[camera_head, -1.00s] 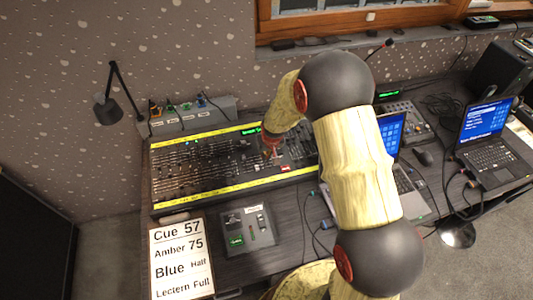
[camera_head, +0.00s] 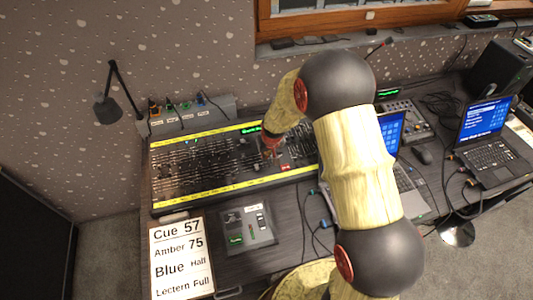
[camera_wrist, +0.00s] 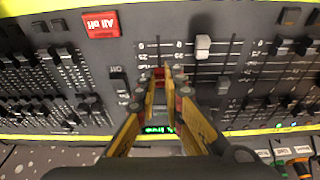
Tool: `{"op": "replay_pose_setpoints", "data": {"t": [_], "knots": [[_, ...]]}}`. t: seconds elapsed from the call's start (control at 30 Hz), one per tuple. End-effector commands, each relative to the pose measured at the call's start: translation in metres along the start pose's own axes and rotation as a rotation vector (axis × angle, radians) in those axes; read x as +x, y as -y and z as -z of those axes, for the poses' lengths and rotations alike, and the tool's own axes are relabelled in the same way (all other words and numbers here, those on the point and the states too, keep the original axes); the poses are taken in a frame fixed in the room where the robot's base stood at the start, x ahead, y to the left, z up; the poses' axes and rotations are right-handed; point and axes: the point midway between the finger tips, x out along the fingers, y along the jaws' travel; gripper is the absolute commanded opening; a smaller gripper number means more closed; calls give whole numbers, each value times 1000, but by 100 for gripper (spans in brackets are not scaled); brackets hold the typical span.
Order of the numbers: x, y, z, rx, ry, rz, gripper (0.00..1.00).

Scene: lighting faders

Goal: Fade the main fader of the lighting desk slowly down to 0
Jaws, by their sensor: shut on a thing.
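The lighting desk (camera_head: 165,190) is a long dark console with yellow strips along its long edges. My gripper (camera_wrist: 169,76) is low over its right part, with its fingertips closed together at a fader slot. It is shut on the main fader's cap, which the fingertips mostly hide. Printed scale marks with a 0 at the upper end in the wrist view stand beside the slot; the fingertips are a little below that 0. My gripper also shows in the head view (camera_head: 271,147), partly behind my arm.
A white fader cap (camera_wrist: 203,43) stands in the slot just to the right. Banks of black faders (camera_wrist: 50,75) flank the gripper. A cue card (camera_head: 180,260) and small switch box (camera_head: 247,228) sit in front of the desk.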

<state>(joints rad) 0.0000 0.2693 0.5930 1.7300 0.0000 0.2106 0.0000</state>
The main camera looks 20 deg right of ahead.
Motion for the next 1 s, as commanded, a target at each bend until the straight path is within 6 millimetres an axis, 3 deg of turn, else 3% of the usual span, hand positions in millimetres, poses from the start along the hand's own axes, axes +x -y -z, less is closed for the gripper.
{"op": "replay_pose_setpoints", "data": {"t": [1.0], "knots": [[-1, 0, -6, 0, 2, 0, 0]]}}
